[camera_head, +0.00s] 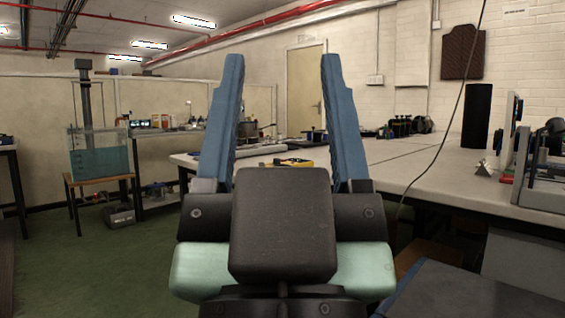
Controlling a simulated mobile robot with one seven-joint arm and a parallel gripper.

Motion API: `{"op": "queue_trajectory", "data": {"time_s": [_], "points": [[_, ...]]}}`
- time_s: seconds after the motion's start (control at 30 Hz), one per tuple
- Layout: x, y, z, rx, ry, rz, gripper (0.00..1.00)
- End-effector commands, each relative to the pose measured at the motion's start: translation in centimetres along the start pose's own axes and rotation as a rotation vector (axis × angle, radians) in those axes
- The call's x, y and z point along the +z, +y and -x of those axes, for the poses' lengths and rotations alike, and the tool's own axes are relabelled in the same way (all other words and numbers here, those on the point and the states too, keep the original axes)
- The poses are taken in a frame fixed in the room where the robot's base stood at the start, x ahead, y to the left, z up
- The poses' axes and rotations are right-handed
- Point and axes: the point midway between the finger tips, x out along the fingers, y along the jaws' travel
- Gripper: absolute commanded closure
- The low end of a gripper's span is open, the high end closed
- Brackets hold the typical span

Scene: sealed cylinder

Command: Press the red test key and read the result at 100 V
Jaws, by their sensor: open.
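My gripper (282,62) fills the middle of the head view, with two blue fingers pointing up and spread wide apart. It is open, and nothing is held between the fingers. A small yellow and dark device (293,162) lies on the long grey-topped table (405,168), seen beyond the gap between the fingers. It is too small to make out any key, dial or reading, and I cannot tell whether it is the tester. No red test key can be made out. My gripper is well apart from the device, on the near side of the table.
A tall black cylinder (477,115) and several instruments stand on the table at the right. A dark cable (444,135) hangs down there. A water tank (98,153) sits on a wooden stool at the left. Green floor (105,265) is open at the left front.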

Motion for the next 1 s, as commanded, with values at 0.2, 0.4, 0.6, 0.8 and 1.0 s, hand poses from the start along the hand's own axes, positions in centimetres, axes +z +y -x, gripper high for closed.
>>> {"op": "queue_trajectory", "data": {"time_s": [0.2,0.4,0.6,0.8,1.0], "points": [[0.0,0.0,0.0,0.0,0.0,0.0,0.36],[-0.2,0.0,-0.2,0.0,0.0,0.0,0.59],[-2.1,0.0,-2.2,0.0,0.0,0.0,0.95],[-6.2,0.0,-6.5,0.0,0.0,0.0,1.0],[-10.9,0.0,-11.5,0.0,0.0,0.0,1.0]]}}
